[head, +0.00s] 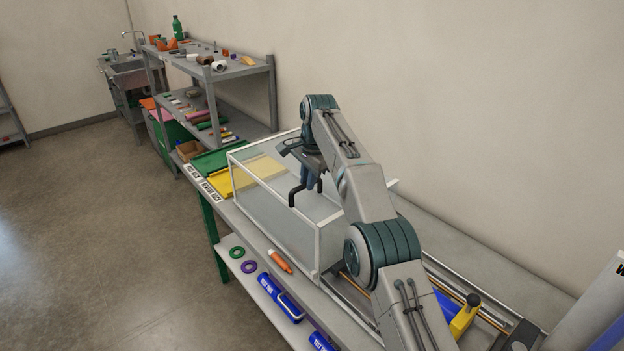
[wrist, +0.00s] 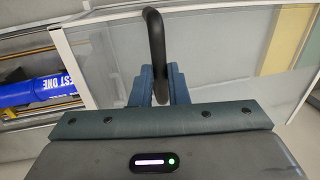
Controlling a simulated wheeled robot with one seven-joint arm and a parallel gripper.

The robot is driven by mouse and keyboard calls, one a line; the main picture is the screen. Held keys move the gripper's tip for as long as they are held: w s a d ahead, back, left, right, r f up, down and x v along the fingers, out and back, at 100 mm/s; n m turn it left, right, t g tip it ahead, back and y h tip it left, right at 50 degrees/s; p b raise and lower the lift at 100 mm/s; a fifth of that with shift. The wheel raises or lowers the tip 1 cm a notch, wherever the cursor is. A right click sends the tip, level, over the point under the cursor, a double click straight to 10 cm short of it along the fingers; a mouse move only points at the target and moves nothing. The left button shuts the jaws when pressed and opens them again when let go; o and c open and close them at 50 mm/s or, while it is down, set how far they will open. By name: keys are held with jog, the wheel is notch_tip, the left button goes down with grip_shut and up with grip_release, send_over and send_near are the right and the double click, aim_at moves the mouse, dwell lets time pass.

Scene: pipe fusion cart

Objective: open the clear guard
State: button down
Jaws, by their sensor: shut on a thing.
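The clear guard (head: 268,225) is a see-through box with a white frame on the bench in the head view. Its pane also shows in the wrist view (wrist: 215,48). A black curved handle (head: 292,196) is attached to it and rises between my fingers in the wrist view (wrist: 154,40). My gripper (head: 311,181) is at the handle, and its two blue fingers (wrist: 160,84) are shut on it. My arm hides part of the guard's right side. Whether the guard has lifted at all cannot be told.
Yellow (head: 217,184) and green trays sit left of the guard. A grey shelf (head: 215,72) stands behind; open floor is at left.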

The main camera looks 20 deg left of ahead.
jog(key=shift+w+r, duration=0.1)
dwell(0.3)
jog(key=c, duration=1.4)
grip_release()
jog(key=shift+d, duration=0.15)
jog(key=shift+a, duration=0.2)
